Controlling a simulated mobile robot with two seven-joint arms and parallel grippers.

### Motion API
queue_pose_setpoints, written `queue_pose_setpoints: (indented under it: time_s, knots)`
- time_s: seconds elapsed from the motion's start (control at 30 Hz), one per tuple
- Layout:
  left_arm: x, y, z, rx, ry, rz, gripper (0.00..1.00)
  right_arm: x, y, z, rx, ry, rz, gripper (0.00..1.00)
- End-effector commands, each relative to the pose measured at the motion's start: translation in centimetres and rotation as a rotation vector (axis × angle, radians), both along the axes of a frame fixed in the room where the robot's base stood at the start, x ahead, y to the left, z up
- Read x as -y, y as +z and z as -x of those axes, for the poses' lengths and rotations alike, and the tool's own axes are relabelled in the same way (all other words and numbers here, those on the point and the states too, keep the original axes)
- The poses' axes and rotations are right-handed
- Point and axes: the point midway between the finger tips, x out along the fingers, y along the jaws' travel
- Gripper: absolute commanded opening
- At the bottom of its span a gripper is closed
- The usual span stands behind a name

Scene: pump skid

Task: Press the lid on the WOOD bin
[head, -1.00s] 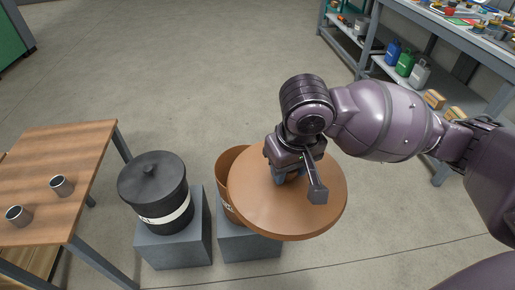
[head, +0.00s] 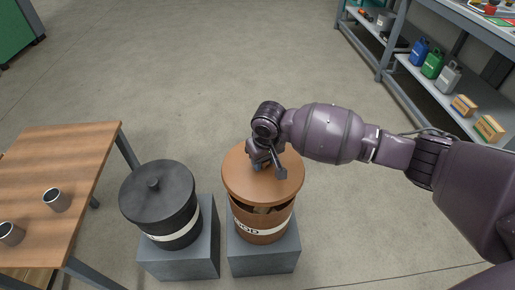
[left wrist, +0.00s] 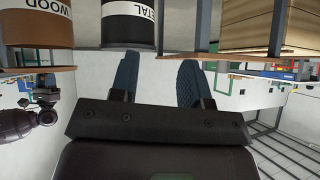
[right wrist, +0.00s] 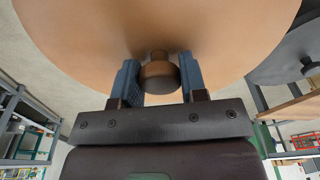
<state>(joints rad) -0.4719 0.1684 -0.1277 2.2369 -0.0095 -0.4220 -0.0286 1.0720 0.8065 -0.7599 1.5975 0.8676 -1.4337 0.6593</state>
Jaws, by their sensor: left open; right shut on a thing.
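The brown WOOD bin (head: 262,225) stands on a grey block, its white label facing the front. Its round brown lid (head: 240,182) is over the bin's mouth, with a dark gap at the front rim where some contents show. My right gripper (head: 267,163) is above the lid. In the right wrist view its blue fingers (right wrist: 158,80) are shut on the lid's round knob (right wrist: 158,72). My left gripper (left wrist: 160,82) is open and empty in the left wrist view, outside the head view. The WOOD bin also shows there, inverted (left wrist: 36,30).
A black METAL bin (head: 172,218) with its lid on stands on a block (head: 180,262) just left. A wooden table (head: 85,165) with two grey cups (head: 57,200) is at the left. A shelf (head: 400,75) with jugs and boxes is at the right. The floor behind is clear.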

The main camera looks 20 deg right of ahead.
Motion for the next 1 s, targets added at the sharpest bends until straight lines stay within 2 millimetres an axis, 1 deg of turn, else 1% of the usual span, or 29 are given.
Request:
queue_pose_setpoints:
  time_s: [0.1,0.27,0.4,0.57,0.8,0.9,1.0]
  knots:
    - [0.0,0.0,0.0,0.000,-0.001,-0.001,0.43,0.1,-0.5,-0.4,0.000,0.008,0.000,0.12]
    - [0.0,-0.3,0.4,-0.009,-0.004,-0.005,0.43,0.1,-1.1,-0.4,-0.002,0.010,0.001,0.12]
    - [0.0,-0.7,0.7,-0.019,-0.009,-0.012,0.43,0.1,-2.0,-0.3,-0.005,0.010,0.000,0.12]
    - [0.1,-1.0,0.7,-0.017,-0.023,-0.024,0.43,0.1,-3.3,-0.2,-0.007,0.009,0.000,0.12]
    - [0.6,-1.0,-0.5,0.016,-0.056,-0.042,0.43,0.2,-5.4,-0.2,-0.007,0.010,0.001,0.12]
    - [0.8,-0.1,-1.2,0.044,-0.061,-0.043,0.43,0.1,-5.6,-0.3,-0.002,0.008,-0.001,0.12]
    - [0.8,-0.1,-1.4,0.046,-0.062,-0.043,0.43,0.1,-6.1,-0.4,0.000,0.008,-0.001,0.12]
